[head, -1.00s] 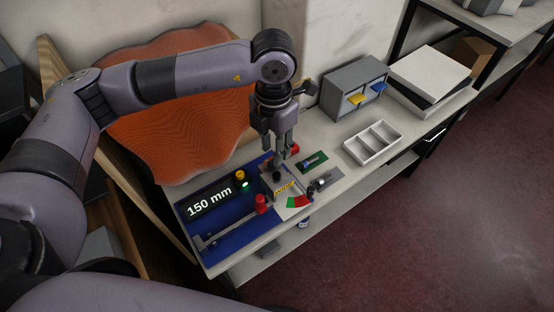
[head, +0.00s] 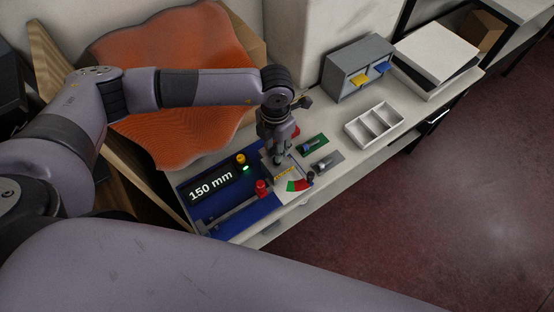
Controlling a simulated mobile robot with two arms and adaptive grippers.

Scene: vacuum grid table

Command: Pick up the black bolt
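My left gripper (head: 278,161) points straight down over the right part of the blue measuring station (head: 227,222), its fingertips low between the yellow label and the back edge. I cannot make out a gap between the fingers or whether they hold anything. The black bolt is not clearly seen; the spot under the fingertips, where a small dark piece showed earlier, is covered by the gripper. A small dark piece (head: 310,177) sits at the station's right corner, but I cannot tell what it is. My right gripper is not in view.
A green pad (head: 322,139) and a grey pad (head: 334,157) with small parts lie right of the gripper. Beyond are a white divided tray (head: 373,128), a grey drawer box (head: 345,84) and a white box (head: 428,66). A red knob (head: 262,187) rises from the station.

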